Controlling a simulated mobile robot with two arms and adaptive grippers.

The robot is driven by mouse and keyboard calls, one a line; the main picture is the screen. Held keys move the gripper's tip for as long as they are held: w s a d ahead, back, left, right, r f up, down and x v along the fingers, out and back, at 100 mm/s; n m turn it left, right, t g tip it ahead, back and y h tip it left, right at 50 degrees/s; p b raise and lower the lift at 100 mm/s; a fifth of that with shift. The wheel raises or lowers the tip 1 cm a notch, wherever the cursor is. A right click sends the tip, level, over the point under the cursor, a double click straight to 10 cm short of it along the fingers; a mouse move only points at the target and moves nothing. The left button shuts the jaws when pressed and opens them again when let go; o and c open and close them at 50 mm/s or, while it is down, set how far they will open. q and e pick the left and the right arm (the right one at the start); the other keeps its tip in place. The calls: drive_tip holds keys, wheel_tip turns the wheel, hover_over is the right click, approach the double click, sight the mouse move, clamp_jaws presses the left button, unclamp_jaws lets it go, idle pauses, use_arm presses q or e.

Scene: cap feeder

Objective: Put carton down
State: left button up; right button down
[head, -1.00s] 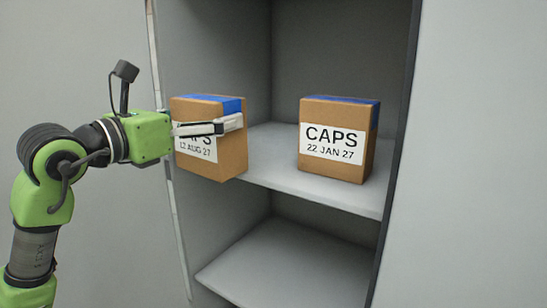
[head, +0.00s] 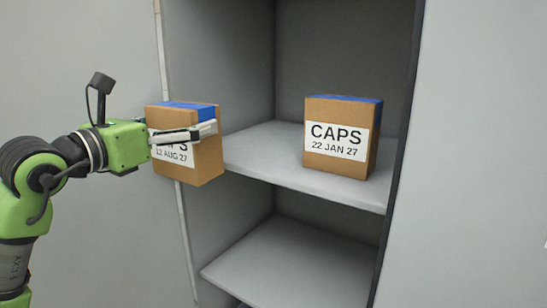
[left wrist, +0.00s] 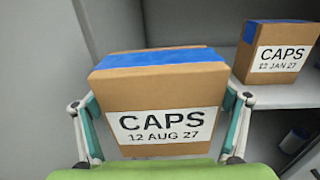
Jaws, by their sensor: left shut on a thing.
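A brown carton (head: 204,162) with blue tape on top and a label reading CAPS 12 AUG 27 is held in the air in front of the cabinet's left edge. My left gripper (head: 212,130) is shut on it, with a finger across its front face. In the left wrist view the same carton (left wrist: 160,95) sits between the two fingers, roughly upright. A second carton (head: 337,162), labelled CAPS 22 JAN 27, stands upright on the upper shelf; it also shows at the right of the left wrist view (left wrist: 272,68). My right gripper is not in view.
The upper shelf (head: 265,150) has bare room left of the standing carton. The lower shelf (head: 285,262) looks empty in the head view. A dark cylindrical item (left wrist: 295,140) shows below the shelf in the left wrist view. The cabinet's side walls frame the opening.

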use_arm(q)
drive_tip(key=m+g+h, duration=0.1)
drive_tip(key=h, duration=0.1)
approach(226, 169)
drive_tip(key=x, duration=0.4)
drive_tip(key=shift+w+d, duration=0.2)
drive_tip(key=shift+w, duration=0.15)
drive_tip(key=s+d+f+m+g, duration=0.1)
drive_tip(key=s+d+f, duration=0.1)
drive_tip(key=s+f, duration=0.65)
drive_tip(key=s+d+f, duration=0.2)
drive_tip(key=s+f, duration=0.3)
drive_tip(key=f, duration=0.6)
drive_tip(key=s+a+f+n+t+y, duration=0.35)
drive_tip(key=s+a+f+y, duration=0.2)
drive_tip(key=s+f, duration=0.6)
drive_tip(key=a+n+y+b, duration=0.2)
drive_tip(key=a+n+t+y+b, duration=0.1)
drive_tip(key=a+n+y+b, duration=0.1)
drive_tip(key=y, duration=0.1)
drive_tip(key=shift+f+n+y, duration=0.2)
drive_tip(key=shift+n+y, duration=0.05)
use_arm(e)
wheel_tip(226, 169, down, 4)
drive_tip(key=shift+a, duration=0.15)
